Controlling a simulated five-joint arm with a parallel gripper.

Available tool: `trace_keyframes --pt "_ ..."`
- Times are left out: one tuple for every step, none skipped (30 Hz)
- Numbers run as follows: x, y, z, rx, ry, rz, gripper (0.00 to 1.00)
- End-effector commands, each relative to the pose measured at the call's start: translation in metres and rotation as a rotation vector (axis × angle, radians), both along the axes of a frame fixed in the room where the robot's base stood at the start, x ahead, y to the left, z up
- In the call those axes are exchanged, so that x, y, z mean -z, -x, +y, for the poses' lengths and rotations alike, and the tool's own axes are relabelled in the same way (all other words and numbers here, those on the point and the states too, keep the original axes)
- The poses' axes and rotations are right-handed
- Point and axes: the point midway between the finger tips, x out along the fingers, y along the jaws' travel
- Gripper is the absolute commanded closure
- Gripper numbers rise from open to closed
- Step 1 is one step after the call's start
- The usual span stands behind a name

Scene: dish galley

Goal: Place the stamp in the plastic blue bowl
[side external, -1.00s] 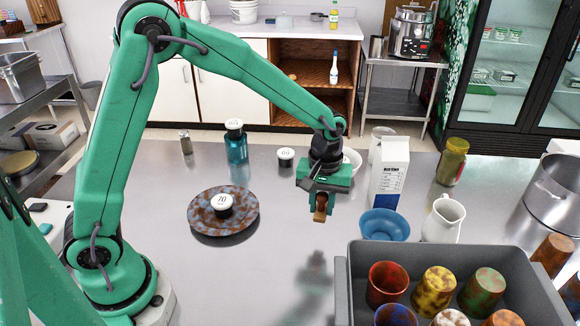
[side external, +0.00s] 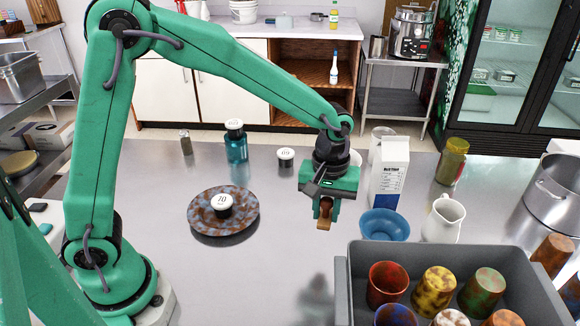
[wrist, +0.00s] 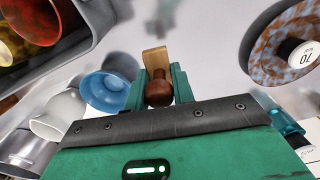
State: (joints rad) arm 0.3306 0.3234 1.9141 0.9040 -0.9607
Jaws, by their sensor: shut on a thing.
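My gripper (side external: 325,208) is shut on the stamp (side external: 324,222), a small brown wooden piece, and holds it above the table. In the wrist view the stamp (wrist: 158,90) shows a dark rounded knob between the fingers and a lighter wooden block beyond them. The plastic blue bowl (side external: 385,226) stands on the table to the right of my gripper in the side view, apart from it. In the wrist view the blue bowl (wrist: 106,90) is just left of the fingers.
A grey crate (side external: 350,285) with several coloured cups stands in front of the bowl. A carton (side external: 388,180) is behind the bowl and a white pitcher (side external: 442,220) right of it. A speckled plate (side external: 245,218) with a white-topped piece lies left. The table between plate and crate is clear.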

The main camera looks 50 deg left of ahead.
Motion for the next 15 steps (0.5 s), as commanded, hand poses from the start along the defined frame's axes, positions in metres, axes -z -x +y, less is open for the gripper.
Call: trace_keyframes --pt "0.000 0.000 0.000 0.000 0.000 0.000 1.00" --pt "0.000 0.000 0.000 0.000 0.000 0.000 1.00" --pt "0.000 0.000 0.000 0.000 0.000 0.000 1.00" --pt "0.000 -0.001 0.000 -0.001 0.000 0.000 1.00" --pt "0.000 -0.001 -0.001 -0.001 0.000 0.000 1.00" --pt "0.000 -0.003 -0.001 -0.002 0.000 0.000 1.00" --pt "0.000 -0.004 -0.002 -0.003 0.000 0.000 1.00" --pt "-0.001 -0.005 -0.002 -0.004 0.000 0.000 1.00" --pt "-0.001 -0.008 -0.003 -0.006 0.000 0.000 1.00" --pt "-0.001 -0.010 -0.004 -0.008 0.000 0.001 1.00" --pt "-0.001 -0.012 -0.006 -0.011 0.000 0.001 1.00" --pt "-0.002 -0.017 -0.007 -0.015 0.000 0.000 1.00" --pt "-0.002 -0.020 -0.009 -0.019 0.000 0.000 1.00" --pt "-0.003 -0.024 -0.011 -0.022 0.000 0.000 1.00" --pt "-0.003 -0.029 -0.013 -0.027 0.000 0.000 1.00"
